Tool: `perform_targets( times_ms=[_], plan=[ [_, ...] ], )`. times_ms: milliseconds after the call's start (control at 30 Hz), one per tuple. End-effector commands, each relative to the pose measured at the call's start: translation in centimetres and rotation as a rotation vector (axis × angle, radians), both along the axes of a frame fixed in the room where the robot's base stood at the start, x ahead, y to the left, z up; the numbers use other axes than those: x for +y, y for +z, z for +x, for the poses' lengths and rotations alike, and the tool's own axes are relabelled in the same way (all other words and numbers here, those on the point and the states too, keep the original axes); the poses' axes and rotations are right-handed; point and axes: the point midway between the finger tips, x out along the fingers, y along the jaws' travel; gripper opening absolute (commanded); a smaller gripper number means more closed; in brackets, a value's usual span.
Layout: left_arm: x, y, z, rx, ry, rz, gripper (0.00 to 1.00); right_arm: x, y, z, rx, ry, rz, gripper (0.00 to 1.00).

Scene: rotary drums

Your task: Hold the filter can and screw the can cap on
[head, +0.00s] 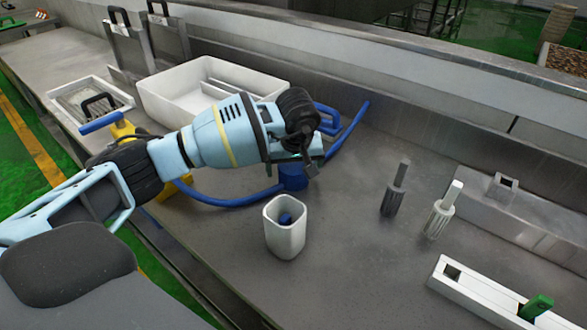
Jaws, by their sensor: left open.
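My left gripper (308,165) reaches in from the left over the counter, pointing down, with its jaws open. A short blue cylindrical piece (292,180) stands just below and beside it, partly covered by the gripper; I cannot tell whether they touch. It may be the filter can. A white open-topped cup (284,238) stands upright in front of it, with a small blue piece (286,217) inside. I cannot tell whether that piece is the can cap. My right gripper is not in view.
A white divided bin (180,97) stands at the back left. A dark handled tool (393,192) and a pale one (440,213) stand right. A white rail (487,297) lies front right.

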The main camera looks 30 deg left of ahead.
Motion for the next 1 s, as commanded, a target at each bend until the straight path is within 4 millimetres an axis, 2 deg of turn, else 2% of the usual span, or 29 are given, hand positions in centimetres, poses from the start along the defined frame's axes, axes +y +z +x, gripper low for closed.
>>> perform_targets(
  times_ms=[133,467,833,1000],
  plan=[
    [0.12,-0.95,0.21,0.001,-0.002,-0.001,0.96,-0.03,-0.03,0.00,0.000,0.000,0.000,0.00],
    [0.16,-0.98,0.23,0.000,-0.001,-0.001,0.96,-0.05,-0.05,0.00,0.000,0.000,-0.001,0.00],
    [0.18,-0.97,0.23,0.000,-0.001,0.000,0.49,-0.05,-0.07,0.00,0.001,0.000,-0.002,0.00],
    [0.19,-0.95,0.23,0.000,-0.001,0.000,0.48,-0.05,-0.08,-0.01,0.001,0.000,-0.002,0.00]
  ],
)
